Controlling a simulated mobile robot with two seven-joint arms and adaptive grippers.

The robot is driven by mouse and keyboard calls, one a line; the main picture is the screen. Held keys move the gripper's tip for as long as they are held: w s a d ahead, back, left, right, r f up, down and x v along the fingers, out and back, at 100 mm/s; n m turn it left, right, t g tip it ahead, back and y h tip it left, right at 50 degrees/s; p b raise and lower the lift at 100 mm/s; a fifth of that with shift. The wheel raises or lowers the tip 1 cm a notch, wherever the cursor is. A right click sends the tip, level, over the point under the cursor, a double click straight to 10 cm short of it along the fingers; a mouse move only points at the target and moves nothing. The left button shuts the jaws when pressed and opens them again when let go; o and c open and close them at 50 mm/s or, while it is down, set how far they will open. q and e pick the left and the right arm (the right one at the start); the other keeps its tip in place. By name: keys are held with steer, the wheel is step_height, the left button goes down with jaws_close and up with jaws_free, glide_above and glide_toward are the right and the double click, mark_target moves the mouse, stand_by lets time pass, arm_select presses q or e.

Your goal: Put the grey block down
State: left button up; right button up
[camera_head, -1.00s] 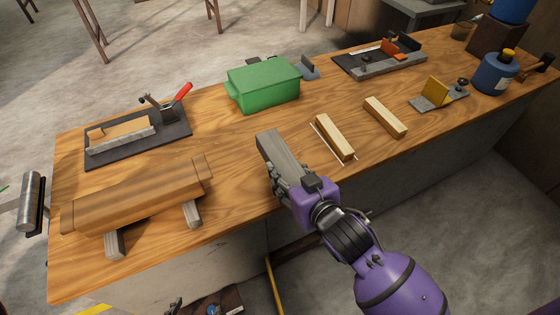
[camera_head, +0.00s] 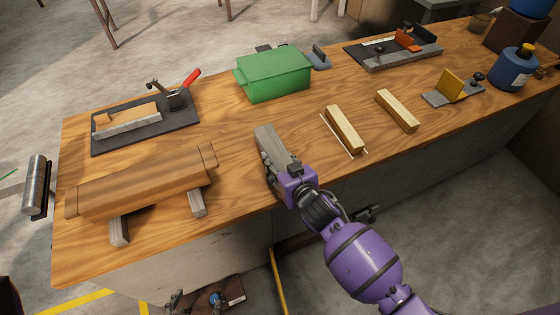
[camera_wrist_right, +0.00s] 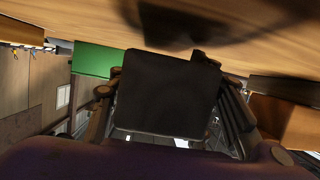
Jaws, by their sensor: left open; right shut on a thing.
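The grey block (camera_head: 268,138) is long and rough-faced, held in my right gripper (camera_head: 279,165) over the front middle of the wooden bench. The purple right arm comes in from the lower right. The fingers are shut around the block's near part and hide it. In the right wrist view the block (camera_wrist_right: 165,92) shows as a dark square face between the fingers. The bench surface is close to it, with a dark shadow. I cannot tell whether block and bench touch.
A brown wooden piece on grey supports (camera_head: 140,183) lies left of the block. A green box (camera_head: 273,78) stands behind. Two pale wood bars, one (camera_head: 345,130) beside a white line and another (camera_head: 397,111), lie to the right. Bare bench (camera_head: 235,130) lies left of the block.

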steer(key=shift+r, duration=0.2)
steer(key=shift+f, duration=0.7)
steer(key=o, duration=1.2)
steer(key=shift+s+f, duration=0.1)
steer(key=shift+o, duration=1)
steer(key=shift+f, duration=0.15)
steer(key=shift+s+d+r, duration=0.1)
steer(key=shift+s+r, duration=0.05)
steer(key=shift+r, duration=0.3)
steer(key=shift+s+d+r, duration=0.1)
steer(key=shift+s+r, duration=0.05)
steer(key=shift+r, duration=0.25)
steer(key=v, duration=1.1)
steer(key=shift+r, duration=0.1)
